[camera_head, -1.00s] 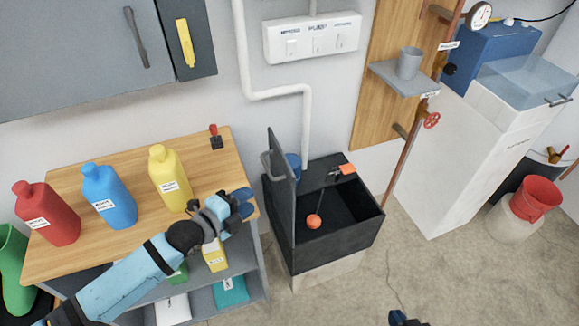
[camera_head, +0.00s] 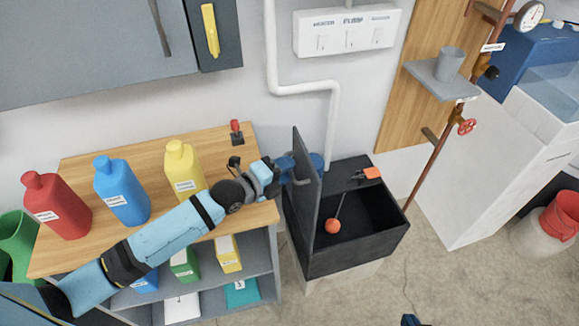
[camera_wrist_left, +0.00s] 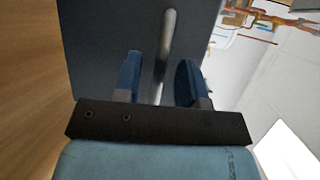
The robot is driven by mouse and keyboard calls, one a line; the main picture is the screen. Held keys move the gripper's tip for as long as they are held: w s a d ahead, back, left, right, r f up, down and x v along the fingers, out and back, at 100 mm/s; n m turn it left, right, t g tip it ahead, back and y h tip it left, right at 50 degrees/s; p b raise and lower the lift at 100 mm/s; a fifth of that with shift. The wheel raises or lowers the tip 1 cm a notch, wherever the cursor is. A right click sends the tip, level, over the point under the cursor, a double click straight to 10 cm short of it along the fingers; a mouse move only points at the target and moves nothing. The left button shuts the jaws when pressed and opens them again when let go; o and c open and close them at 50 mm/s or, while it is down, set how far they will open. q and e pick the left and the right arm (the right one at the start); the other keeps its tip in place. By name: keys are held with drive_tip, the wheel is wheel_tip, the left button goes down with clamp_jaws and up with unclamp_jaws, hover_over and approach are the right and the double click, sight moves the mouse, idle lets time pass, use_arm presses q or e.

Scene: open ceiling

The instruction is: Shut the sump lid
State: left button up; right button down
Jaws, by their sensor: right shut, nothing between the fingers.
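The sump lid (camera_head: 307,205) is a dark grey panel standing upright at the left edge of the black sump box (camera_head: 350,246). The box's top is open, and an orange float ball (camera_head: 333,226) on a rod shows inside. In the left wrist view the handle (camera_wrist_left: 168,45) stands between the two open blue fingers (camera_wrist_left: 159,80), with the lid (camera_wrist_left: 95,45) behind. I cannot tell whether the fingers touch it. A tip of my right gripper (camera_head: 410,320) shows at the bottom edge, shut and empty.
A wooden-topped shelf unit (camera_head: 120,150) with red, blue and yellow bottles stands left, under my left arm. A red-knobbed switch (camera_head: 236,132) is at its back. Floor in front is clear.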

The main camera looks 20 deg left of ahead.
use_arm(q)
drive_tip(key=shift+x, duration=0.9)
